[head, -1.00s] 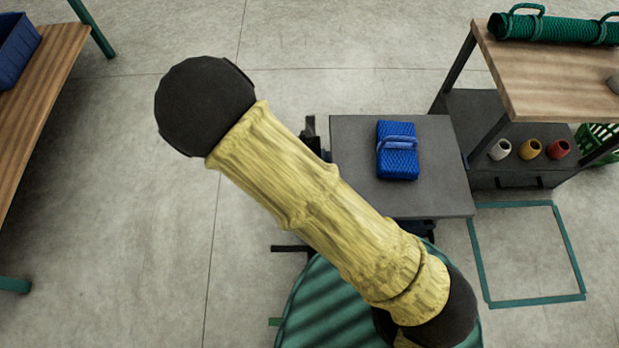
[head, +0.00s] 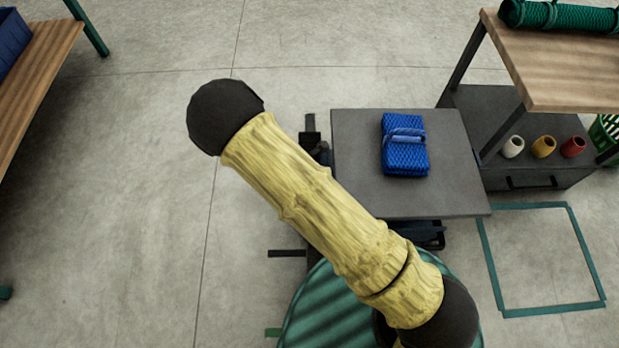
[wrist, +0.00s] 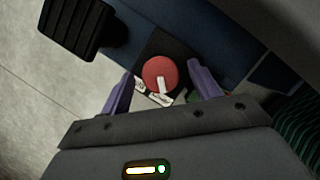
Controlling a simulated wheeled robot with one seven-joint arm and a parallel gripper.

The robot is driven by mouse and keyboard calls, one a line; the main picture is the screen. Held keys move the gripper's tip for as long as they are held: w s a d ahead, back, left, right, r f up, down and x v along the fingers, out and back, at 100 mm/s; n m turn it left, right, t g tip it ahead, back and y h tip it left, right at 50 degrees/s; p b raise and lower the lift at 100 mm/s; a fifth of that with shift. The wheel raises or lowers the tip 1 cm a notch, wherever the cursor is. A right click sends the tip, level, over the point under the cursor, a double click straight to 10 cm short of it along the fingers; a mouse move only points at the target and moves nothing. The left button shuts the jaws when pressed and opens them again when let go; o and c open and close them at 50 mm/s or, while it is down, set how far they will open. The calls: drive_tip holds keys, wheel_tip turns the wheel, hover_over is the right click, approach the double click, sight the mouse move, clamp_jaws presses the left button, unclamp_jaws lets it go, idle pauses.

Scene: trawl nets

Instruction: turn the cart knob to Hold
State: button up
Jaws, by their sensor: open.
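In the wrist view, the cart knob (wrist: 157,72) is a round red disc with a white pointer bar, set on a dark plate. The pointer aims toward the bottom of the picture. Small white labels (wrist: 152,98) lie by its lower edge, too small to read. My gripper (wrist: 160,91) has two purple fingers, spread open, one on each side of the knob's lower part, and nothing is between them in a grip. I cannot tell whether the fingers touch the knob. The cart (head: 395,165) has a grey top in the head view, where my arm hides the gripper and knob.
A blue net bundle (head: 405,150) lies on the cart top. A wooden bench (head: 570,75) with a green net roll (head: 560,15) stands at right, with several coloured pots on its lower shelf. A teal floor outline (head: 545,260) lies below it. Open floor is at left.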

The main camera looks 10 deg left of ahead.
drive_tip(key=c, duration=1)
drive_tip(key=shift+o, duration=0.2)
